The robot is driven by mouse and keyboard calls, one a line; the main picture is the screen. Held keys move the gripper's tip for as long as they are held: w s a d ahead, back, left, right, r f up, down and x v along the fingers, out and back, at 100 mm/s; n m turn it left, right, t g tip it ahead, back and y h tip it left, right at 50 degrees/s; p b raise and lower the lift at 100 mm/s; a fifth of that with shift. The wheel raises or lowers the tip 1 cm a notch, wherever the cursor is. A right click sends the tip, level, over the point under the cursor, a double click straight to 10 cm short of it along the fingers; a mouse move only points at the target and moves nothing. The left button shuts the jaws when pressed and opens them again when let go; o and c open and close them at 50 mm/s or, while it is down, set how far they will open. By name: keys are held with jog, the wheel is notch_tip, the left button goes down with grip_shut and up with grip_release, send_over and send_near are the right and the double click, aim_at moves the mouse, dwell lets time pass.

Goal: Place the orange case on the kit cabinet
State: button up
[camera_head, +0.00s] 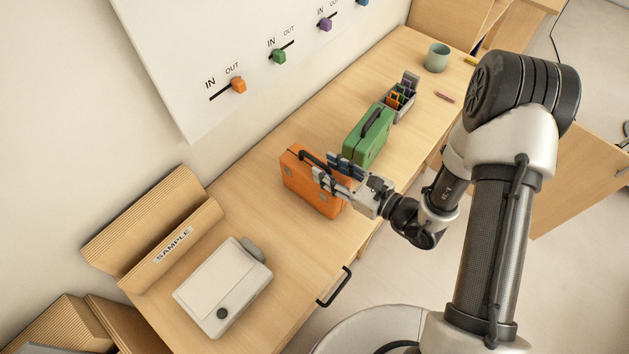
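The orange case (302,178) stands upright on the wooden cabinet top (245,196), with a dark handle on top. My gripper (323,167) is at the right part of the orange case, with its fingers at the handle. The fingers overlap the handle in this view, and I cannot tell whether they are closed on it. A green case (369,138) with a dark handle stands just behind and to the right of the orange case. No label reading kit cabinet is visible.
A white device (222,287) and a wooden SAMPLE holder (172,245) are at the lower left. Farther back are a box of small items (401,101), a red pen (445,97) and a green mug (437,57). A wall board (240,45) carries IN/OUT sliders.

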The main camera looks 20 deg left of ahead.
aim_at(305, 155)
jog(key=x, duration=0.5)
jog(key=shift+w, duration=0.25)
jog(key=shift+c, duration=0.4)
grip_shut()
jog(key=shift+r, duration=0.1)
dwell(0.4)
